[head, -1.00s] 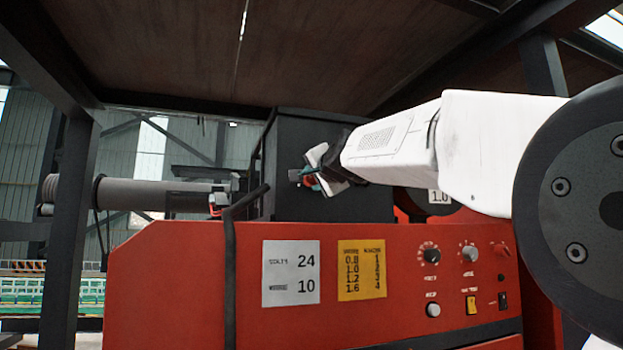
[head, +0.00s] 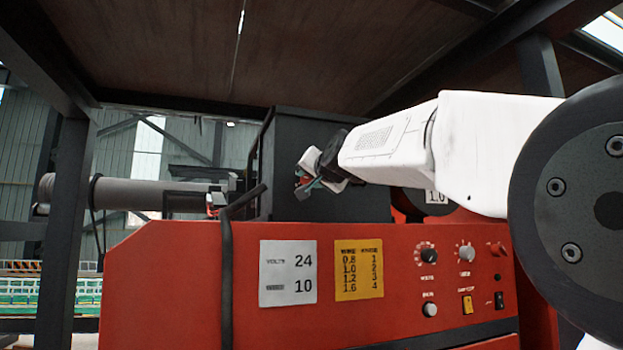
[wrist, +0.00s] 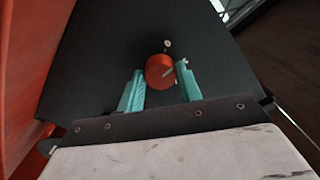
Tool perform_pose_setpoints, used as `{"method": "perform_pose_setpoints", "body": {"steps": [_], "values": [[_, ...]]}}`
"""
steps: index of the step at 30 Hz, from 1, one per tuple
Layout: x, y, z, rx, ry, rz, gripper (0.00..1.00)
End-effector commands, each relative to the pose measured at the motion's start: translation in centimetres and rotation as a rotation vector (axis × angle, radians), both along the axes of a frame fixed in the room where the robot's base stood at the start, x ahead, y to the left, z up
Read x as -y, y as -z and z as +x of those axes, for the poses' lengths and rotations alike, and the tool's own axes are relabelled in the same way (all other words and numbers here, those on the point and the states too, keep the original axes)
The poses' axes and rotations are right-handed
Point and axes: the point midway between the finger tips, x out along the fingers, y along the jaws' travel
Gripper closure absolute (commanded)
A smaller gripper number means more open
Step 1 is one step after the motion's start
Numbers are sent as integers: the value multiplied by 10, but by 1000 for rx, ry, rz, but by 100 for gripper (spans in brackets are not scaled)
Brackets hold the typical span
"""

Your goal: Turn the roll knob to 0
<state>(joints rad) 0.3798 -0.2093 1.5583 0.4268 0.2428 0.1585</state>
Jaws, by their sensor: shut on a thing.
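The red round roll knob (wrist: 159,71) sits on a dark panel (wrist: 95,55) in the wrist view. A pale pointer line on its face runs towards the right and slightly up. A small pale dot (wrist: 167,43) lies on the panel just above the knob. My gripper (wrist: 161,74) has teal fingers on the left and right sides of the knob, shut on it. In the head view my gripper (head: 308,182) is at the front of the dark box (head: 325,135) on the red machine. The knob is mostly hidden there, and I read no scale numbers around it.
The red machine front (head: 180,270) has a white label (head: 288,273) with 24 and 10, a yellow table (head: 359,270), and several small knobs and switches. A dark cable (head: 228,260) hangs at the left. A grey cylinder (head: 140,192) extends left, and a dark roof is overhead.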

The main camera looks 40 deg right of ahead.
Motion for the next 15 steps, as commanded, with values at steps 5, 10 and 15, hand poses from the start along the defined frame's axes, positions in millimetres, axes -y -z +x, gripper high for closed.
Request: {"method": "perform_pose_setpoints", "body": {"steps": [5,10,15], "values": [[0,0,0,-46,0,-159,88],[0,0,0,-86,0,-299,88],[0,0,0,-119,0,-413,88]]}}
